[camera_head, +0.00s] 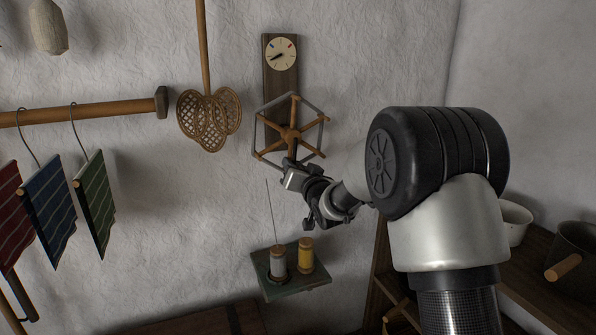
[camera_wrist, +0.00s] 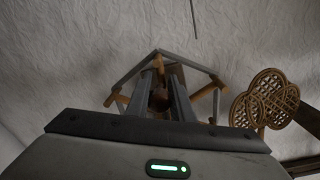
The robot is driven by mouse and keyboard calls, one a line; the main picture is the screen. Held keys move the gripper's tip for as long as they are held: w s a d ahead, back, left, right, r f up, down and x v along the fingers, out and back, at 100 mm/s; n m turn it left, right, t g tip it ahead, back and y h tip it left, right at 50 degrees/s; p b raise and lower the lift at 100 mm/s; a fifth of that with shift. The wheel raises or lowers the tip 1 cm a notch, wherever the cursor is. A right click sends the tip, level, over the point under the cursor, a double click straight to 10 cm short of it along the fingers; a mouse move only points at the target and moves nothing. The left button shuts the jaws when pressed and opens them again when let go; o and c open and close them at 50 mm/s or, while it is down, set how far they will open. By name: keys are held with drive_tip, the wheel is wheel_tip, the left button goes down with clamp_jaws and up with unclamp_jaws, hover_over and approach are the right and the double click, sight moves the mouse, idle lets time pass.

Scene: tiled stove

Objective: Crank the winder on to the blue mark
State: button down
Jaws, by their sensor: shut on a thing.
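The winder (camera_head: 291,133) is a six-sided grey-rimmed wheel with wooden spokes on a dark wall board. Above it is a round pale dial (camera_head: 281,53) with a blue mark at its upper left and a red mark at its upper right. The dark pointer aims to the lower left, below the blue mark. My gripper (camera_head: 290,164) is at the lower part of the winder, shut on what seems to be its crank handle. In the wrist view the winder (camera_wrist: 203,91) shows behind the fingers of my gripper (camera_wrist: 158,92); they mostly hide the grip.
A woven beater (camera_head: 208,118) hangs left of the winder, and it shows in the wrist view (camera_wrist: 265,98). Striped cloths hang from a wooden rail (camera_head: 90,113). A small green shelf (camera_head: 295,290) with two spools is below. Pots stand on the right.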

sight(268, 148)
drive_tip(key=a+r+m, duration=0.1)
drive_tip(key=a+m, duration=0.1)
drive_tip(key=m, duration=0.3)
drive_tip(key=s+a+r+m, duration=0.1)
drive_tip(key=r+m, duration=0.1)
drive_tip(key=m, duration=0.2)
drive_tip(key=s+a+r+m+b, duration=0.1)
drive_tip(key=a+r+m, duration=0.1)
drive_tip(key=m, duration=0.3)
drive_tip(key=shift+s+a+r+m+g+y, duration=0.1)
drive_tip(key=shift+s+a+m+g+y, duration=0.15)
drive_tip(key=shift+a+m+g+y, duration=0.05)
idle(0.5)
drive_tip(key=c, duration=1.7)
unclamp_jaws()
drive_tip(key=shift+o, duration=0.6)
drive_tip(key=shift+r, duration=0.1)
drive_tip(key=shift+a+r, duration=0.2)
